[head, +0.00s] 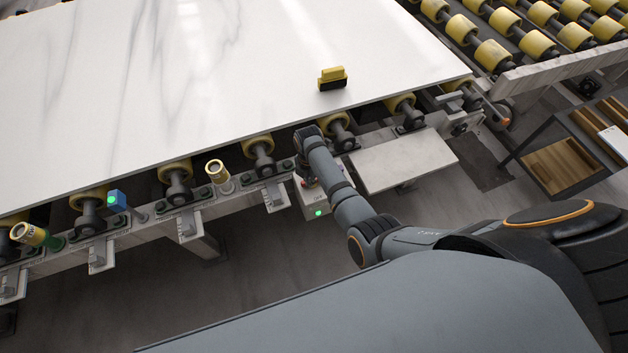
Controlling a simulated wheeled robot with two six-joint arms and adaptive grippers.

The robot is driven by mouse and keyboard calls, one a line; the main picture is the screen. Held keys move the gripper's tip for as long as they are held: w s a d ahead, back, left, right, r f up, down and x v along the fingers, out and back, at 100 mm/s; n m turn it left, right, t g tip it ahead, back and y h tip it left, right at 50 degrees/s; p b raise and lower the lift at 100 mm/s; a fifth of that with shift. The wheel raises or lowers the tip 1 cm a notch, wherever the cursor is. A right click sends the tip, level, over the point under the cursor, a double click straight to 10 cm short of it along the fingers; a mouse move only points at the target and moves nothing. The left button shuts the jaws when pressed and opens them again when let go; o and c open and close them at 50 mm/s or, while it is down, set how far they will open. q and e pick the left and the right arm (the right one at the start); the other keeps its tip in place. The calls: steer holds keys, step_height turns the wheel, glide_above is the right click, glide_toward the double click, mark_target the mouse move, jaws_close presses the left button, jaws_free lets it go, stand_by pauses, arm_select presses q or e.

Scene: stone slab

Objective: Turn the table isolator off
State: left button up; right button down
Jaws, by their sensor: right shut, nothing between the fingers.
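A small pale box (316,212) with a lit green lamp is mounted at the edge of the roller table, below the stone slab. It looks like the table isolator, but my right arm's wrist covers its upper part, and its switch position cannot be made out. A bit of red shows at its upper left. My right gripper (303,178) is shut and empty at the top of this box, mostly hidden by the wrist. I cannot tell whether it touches the switch. My left gripper is out of view.
The white veined slab (220,70) lies on yellow rollers, with a yellow and black block (332,78) on it. A flat grey shelf (403,160) sticks out right of the box. A wooden crate (560,165) is at right.

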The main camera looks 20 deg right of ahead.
mark_target(310, 192)
steer(key=shift+f+b, duration=1.95)
steer(key=shift+f, duration=1)
steer(key=shift+r, duration=0.1)
steer(key=shift+r+p, duration=0.25)
steer(key=shift+p, duration=0.4)
steer(key=shift+w+a, duration=0.1)
steer(key=shift+w+a, duration=0.2)
steer(key=shift+a, duration=0.05)
